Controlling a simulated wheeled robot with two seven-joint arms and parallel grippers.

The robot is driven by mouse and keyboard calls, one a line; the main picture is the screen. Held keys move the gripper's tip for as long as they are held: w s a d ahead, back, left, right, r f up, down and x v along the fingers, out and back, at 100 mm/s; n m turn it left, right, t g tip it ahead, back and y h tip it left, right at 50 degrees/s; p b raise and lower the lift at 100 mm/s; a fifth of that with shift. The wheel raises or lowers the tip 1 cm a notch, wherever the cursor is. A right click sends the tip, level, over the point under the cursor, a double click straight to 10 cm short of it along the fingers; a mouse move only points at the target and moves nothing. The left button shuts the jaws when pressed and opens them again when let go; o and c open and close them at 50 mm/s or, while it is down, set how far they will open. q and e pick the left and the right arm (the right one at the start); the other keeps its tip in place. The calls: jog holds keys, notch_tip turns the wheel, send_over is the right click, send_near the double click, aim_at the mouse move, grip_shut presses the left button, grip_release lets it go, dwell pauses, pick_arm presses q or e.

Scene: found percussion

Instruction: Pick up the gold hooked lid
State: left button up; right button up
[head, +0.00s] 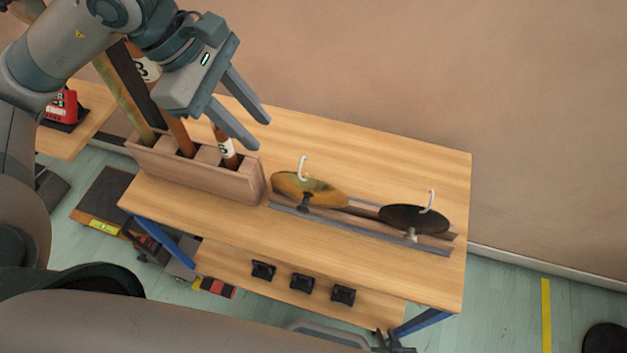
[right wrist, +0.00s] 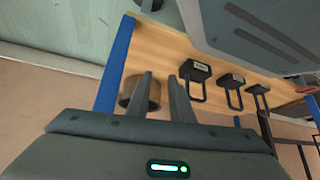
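The gold lid (head: 300,187), mottled with brown and green, has a white hook standing up from its top. It sits tilted in the long rack on the table, left of a dark lid (head: 410,217) with a similar hook. My left gripper (head: 259,133) is above the table, up and left of the gold lid; its fingers are apart with nothing between them. My right gripper (right wrist: 160,76) has its fingers apart in the right wrist view, low by the table's lower shelf. A dark brown round object (right wrist: 149,95) shows behind its fingers; the gold lid is not in that view.
A wooden block (head: 200,175) holding upright bars and sticks stands left of the lids, close under my left gripper. The rack (head: 430,245) runs along the table (head: 350,155). Several black handled objects (head: 302,283) are on the lower shelf. Bare tabletop lies behind the lids.

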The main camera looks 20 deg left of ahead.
aim_at(301, 190)
pick_arm(q)
jog(key=shift+s+a, duration=0.1)
jog(key=shift+s, duration=0.1)
pick_arm(e)
jog(key=shift+s, duration=0.1)
